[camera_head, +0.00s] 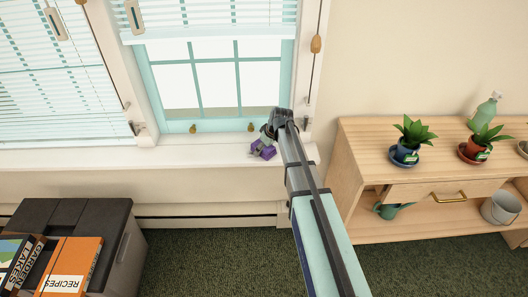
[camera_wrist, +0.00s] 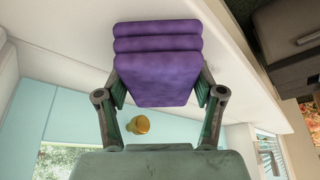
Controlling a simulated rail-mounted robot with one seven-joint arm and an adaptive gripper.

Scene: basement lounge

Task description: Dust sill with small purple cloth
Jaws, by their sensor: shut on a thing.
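The small purple cloth (camera_head: 262,149) is at the right end of the window sill (camera_head: 200,158) in the head view. It looks folded into a thick pad in the wrist view (camera_wrist: 158,62). My gripper (camera_head: 268,135) is shut on the cloth, with a finger on either side of it; it also shows in the wrist view (camera_wrist: 160,92). The cloth is at the sill's surface, but I cannot tell whether it touches. The white sill runs left below the windows and its visible top is otherwise bare.
Brass window knobs (camera_head: 193,128) stand just above the sill. A wooden shelf unit (camera_head: 370,140) at right holds potted plants (camera_head: 410,140) and a green spray bottle (camera_head: 484,112). A dark cabinet (camera_head: 75,217) with books (camera_head: 70,266) is at lower left. Green carpet lies between.

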